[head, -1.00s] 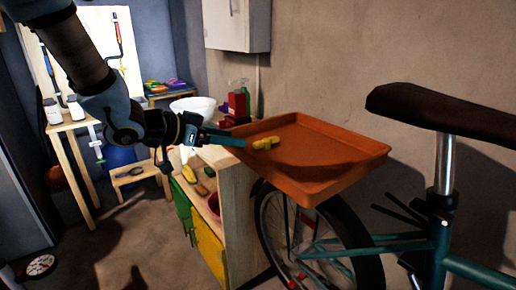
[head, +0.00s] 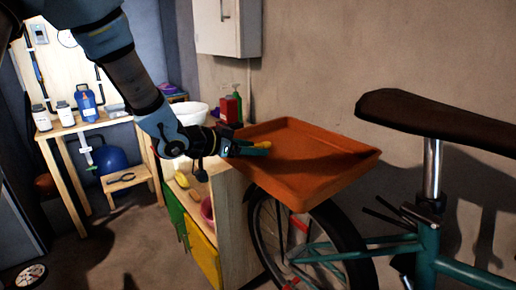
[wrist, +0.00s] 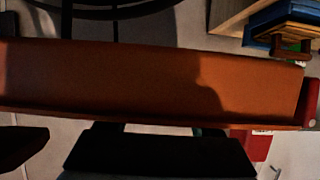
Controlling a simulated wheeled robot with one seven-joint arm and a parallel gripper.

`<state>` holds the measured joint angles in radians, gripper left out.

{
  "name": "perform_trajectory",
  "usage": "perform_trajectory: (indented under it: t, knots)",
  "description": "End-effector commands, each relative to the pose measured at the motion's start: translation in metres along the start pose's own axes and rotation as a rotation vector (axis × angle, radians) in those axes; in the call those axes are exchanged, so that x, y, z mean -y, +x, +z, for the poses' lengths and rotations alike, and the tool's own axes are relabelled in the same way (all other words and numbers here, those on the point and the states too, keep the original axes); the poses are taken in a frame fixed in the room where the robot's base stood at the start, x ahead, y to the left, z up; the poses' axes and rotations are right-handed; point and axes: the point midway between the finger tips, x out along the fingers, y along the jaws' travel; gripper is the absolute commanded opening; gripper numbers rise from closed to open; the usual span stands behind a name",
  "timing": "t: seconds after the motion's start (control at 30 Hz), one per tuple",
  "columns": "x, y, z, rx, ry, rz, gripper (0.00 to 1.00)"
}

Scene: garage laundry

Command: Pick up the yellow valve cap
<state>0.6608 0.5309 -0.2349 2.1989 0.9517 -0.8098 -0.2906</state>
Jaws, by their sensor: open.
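The yellow valve cap (head: 263,144) lies in the orange tray (head: 322,173), near its left end, and is partly hidden behind my gripper. My gripper (head: 256,150) reaches over the tray's left rim with its teal fingers beside the cap. It is open; I cannot tell from here whether the cap is between the fingers. In the wrist view the orange tray (wrist: 150,80) spans the frame. The dark gripper body covers the bottom there, and the cap does not show.
The tray sits above the rear wheel of a teal bicycle with a dark saddle (head: 430,117). A wooden cabinet (head: 230,215) stands left of it, with a white bowl (head: 188,112) and a red bottle (head: 230,108). A grey wall box (head: 227,27) hangs above.

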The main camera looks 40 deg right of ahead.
Motion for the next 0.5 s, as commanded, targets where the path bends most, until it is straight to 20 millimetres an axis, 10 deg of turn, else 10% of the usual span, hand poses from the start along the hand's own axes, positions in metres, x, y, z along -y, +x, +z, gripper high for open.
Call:
perform_trajectory:
  t: [0.5]
  knots:
    - [0.0002, -0.0007, -0.0001, 0.000, 0.000, 0.000, 0.18]
